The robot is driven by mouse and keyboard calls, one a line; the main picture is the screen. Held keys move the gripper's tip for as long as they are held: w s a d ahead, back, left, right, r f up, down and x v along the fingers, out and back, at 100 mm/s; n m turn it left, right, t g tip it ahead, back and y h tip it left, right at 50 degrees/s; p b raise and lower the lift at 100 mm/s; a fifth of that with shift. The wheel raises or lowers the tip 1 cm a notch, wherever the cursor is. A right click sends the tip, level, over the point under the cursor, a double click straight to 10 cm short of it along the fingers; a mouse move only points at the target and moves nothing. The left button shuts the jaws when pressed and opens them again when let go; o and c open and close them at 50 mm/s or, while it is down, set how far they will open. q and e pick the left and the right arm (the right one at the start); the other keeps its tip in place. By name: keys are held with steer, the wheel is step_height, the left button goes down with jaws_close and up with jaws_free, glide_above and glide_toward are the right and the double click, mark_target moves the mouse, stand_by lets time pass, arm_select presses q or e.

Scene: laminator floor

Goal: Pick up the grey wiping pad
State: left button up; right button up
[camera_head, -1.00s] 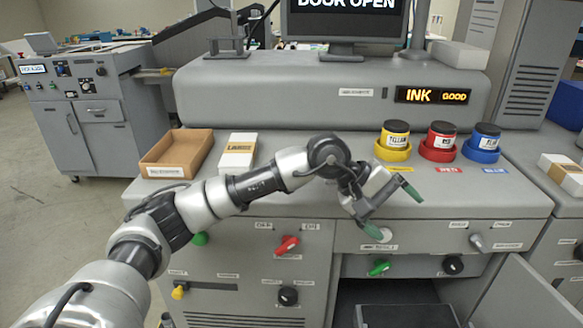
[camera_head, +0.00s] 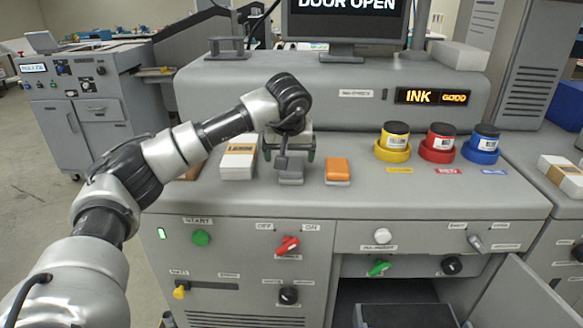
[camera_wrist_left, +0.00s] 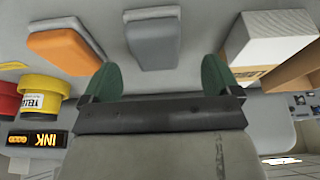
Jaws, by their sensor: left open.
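The grey wiping pad (camera_head: 291,177) lies on the grey counter between the white box and the orange pad, its back part hidden behind my left gripper (camera_head: 289,153). My left gripper is open, with its green fingertips apart on either side above the pad. In the left wrist view the grey pad (camera_wrist_left: 153,42) lies ahead of the open gripper (camera_wrist_left: 162,75), roughly centred between the fingers and not between their tips. My right gripper is not in view.
An orange pad (camera_head: 338,169) lies just right of the grey pad. A white labelled box (camera_head: 239,160) stands to its left. Yellow, red and blue ink jars (camera_head: 396,140) stand further right. A monitor (camera_head: 340,22) rises behind. The counter's front strip is clear.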

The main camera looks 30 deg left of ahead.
mark_target(292, 163)
arm_select(q)
steer(key=p+x, duration=0.1)
steer(key=x, duration=0.3)
steer(key=shift+w+d+f, duration=0.1)
steer(key=shift+w+f, duration=0.1)
steer(key=shift+w, duration=0.05)
steer(key=shift+c, duration=0.3)
steer(key=c, duration=1)
